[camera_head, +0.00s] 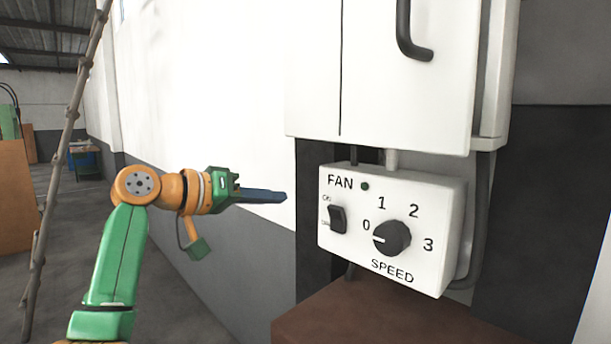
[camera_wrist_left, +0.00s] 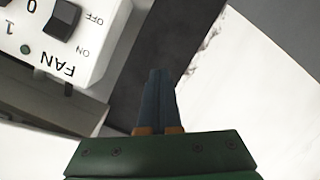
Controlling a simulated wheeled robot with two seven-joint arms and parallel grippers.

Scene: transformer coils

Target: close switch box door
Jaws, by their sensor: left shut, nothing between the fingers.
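The white switch box (camera_head: 495,80) hangs on the wall at the upper right of the head view, and its top is cut off. Its white door panel (camera_head: 405,95) carries a dark curved handle (camera_head: 412,32). A thin vertical line splits the front left of the handle. I cannot tell how far the door stands open. My left gripper (camera_head: 284,196) is shut and empty, below the box's lower left corner and apart from it. Its fingers also show together in the left wrist view (camera_wrist_left: 158,72). My right gripper is out of view.
A white fan control box (camera_head: 350,240) with a switch and a speed knob (camera_head: 391,238) sits below the switch box, close to the right of my left gripper. A brown surface (camera_head: 330,318) lies below. A ladder (camera_head: 58,165) leans at the left.

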